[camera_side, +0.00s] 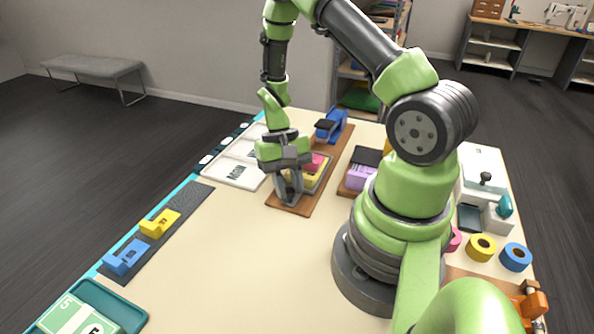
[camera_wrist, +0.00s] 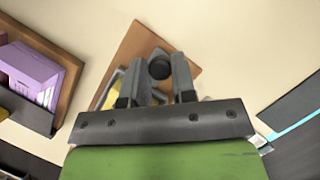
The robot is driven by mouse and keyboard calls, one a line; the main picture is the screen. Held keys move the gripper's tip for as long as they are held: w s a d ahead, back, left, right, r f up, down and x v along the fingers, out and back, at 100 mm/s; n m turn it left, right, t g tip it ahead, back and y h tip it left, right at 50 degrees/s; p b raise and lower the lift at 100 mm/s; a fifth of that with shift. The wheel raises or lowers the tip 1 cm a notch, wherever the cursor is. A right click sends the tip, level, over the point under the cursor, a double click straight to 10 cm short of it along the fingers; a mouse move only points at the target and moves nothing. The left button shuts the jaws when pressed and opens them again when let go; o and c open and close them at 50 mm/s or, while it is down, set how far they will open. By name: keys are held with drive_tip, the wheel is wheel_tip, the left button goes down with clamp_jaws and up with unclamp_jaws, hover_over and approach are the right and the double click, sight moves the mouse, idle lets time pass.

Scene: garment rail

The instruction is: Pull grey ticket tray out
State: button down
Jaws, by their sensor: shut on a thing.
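The grey ticket tray (camera_side: 323,181) sits on a brown wooden board (camera_side: 300,206) and has yellow and pink tickets (camera_side: 314,163) in it. My gripper (camera_side: 290,194) is down at the tray's near end, over the front part of the board. In the wrist view my gripper (camera_wrist: 160,72) is shut on the tray's dark round knob (camera_wrist: 159,67), which shows between the fingers. Part of the tray's grey edge (camera_wrist: 107,89) shows to the left of the fingers. My gripper hides most of the tray there.
A blue tape dispenser (camera_side: 331,126) stands at the board's far end. The table in front (camera_side: 230,255) is clear.

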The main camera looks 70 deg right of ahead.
drive_tip(key=shift+a, duration=1.05)
drive_tip(key=c, duration=1)
unclamp_jaws()
drive_tip(key=shift+o, duration=0.2)
drive_tip(key=v, duration=1)
drive_tip(key=shift+r, duration=0.1)
drive_tip(key=a+r+n+t+h, duration=0.2)
drive_tip(key=a+r+t, duration=0.25)
drive_tip(key=r, duration=0.65)
drive_tip(key=s+a+r+n+t, duration=0.3)
drive_tip(key=s+a+r+t, duration=0.3)
drive_tip(key=s, duration=0.3)
drive_tip(key=shift+a+r+y, duration=0.3)
drive_tip(key=shift+r+y, duration=0.1)
drive_tip(key=shift+r, duration=0.5)
